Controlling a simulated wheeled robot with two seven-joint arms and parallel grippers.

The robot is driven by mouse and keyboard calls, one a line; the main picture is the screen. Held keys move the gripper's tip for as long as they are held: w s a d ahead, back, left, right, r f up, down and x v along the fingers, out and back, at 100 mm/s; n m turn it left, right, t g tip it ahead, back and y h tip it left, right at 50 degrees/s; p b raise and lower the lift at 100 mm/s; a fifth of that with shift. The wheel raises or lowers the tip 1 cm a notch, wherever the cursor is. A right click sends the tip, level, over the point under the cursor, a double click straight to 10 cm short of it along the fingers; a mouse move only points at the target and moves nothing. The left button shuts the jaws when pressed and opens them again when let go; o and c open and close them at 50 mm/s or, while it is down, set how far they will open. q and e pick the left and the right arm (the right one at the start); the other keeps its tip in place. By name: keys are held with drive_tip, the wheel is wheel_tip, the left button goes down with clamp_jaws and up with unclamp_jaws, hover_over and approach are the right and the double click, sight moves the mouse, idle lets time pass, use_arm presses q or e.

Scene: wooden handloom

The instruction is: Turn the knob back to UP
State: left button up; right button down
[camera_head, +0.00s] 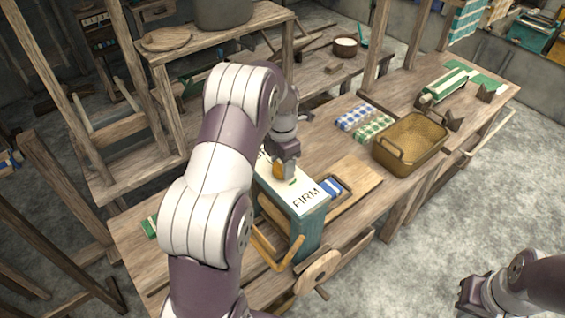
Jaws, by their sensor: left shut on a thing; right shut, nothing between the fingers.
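A box (305,228) with a white top and teal side stands on the wooden bench. The word FIRM is printed on its top near the front edge; other lettering further back is mostly covered by my arm. A small yellow-orange knob (279,173) sits on the white top. My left gripper (284,165) comes down on the knob from above and is shut on it. The knob's pointing direction is hard to tell, since gripper and arm cover much of it. My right gripper (467,298) is shut and empty, low at the right over the floor, away from the bench.
On the bench (345,150) are a tan basket (410,143), blue and green checked cloths (373,127), and a green-striped roll (450,84). A wooden wheel (317,273) is at the bench's front edge. Loom posts stand at the left. The floor at right is clear.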

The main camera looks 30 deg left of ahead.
sight(282, 165)
use_arm(q)
drive_tip(key=shift+w+r+n, duration=0.1)
drive_tip(key=shift+n, duration=0.7)
drive_tip(key=o, duration=1.1)
drive_tip(key=shift+c, duration=0.2)
drive_tip(key=shift+r, duration=0.15)
wheel_tip(282, 165, up, 4)
drive_tip(key=shift+b, duration=0.35)
wheel_tip(282, 165, up, 8)
drive_tip(key=p, duration=0.6)
drive_tip(key=shift+r+p, duration=0.15)
drive_tip(key=shift+p, duration=0.15)
